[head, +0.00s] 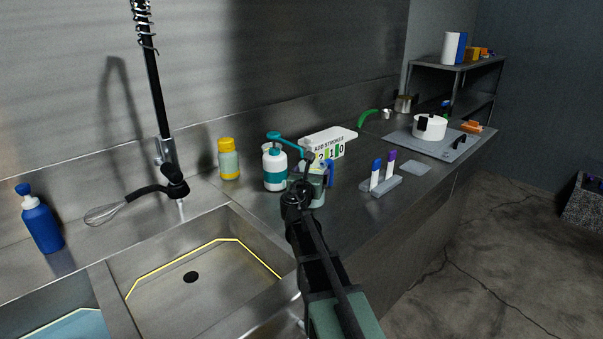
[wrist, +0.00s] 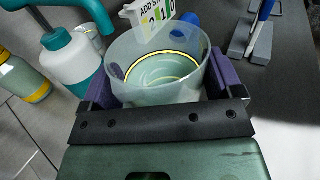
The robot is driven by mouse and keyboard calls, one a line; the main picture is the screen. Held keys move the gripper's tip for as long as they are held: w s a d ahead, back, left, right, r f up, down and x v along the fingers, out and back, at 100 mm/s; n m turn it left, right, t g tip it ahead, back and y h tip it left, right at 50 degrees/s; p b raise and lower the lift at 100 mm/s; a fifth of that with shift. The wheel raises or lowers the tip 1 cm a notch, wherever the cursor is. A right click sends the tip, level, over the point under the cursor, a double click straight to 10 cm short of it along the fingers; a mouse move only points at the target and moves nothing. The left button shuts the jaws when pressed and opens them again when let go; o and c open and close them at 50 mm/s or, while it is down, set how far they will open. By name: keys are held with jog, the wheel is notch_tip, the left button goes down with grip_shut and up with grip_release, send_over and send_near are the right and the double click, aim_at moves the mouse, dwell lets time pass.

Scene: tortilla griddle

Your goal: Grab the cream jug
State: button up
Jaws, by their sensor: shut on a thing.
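The cream jug appears to be the translucent, pale green, round open vessel (wrist: 158,52) between my gripper's fingers in the wrist view. A yellow ring shows inside it. My gripper (wrist: 160,88) is shut on it, with a purple pad against each side. In the head view my gripper (head: 297,198) reaches over the steel counter, and the jug (head: 318,187) is partly hidden behind it. The jug looks upright. I cannot tell whether its base touches the counter.
A white and teal pump bottle (head: 275,168) stands close at left, with a yellow-capped jar (head: 229,158) beyond. A number sign (head: 328,145) stands behind the jug. A grey holder with markers (head: 380,185) is at right. The sink (head: 200,280) lies at front left.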

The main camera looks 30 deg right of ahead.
jog(key=s+d, duration=1.1)
jog(key=s, duration=0.6)
jog(key=s+d, duration=1.2)
jog(key=s, duration=0.4)
jog(key=shift+s+d, duration=0.3)
jog(key=shift+s, duration=0.05)
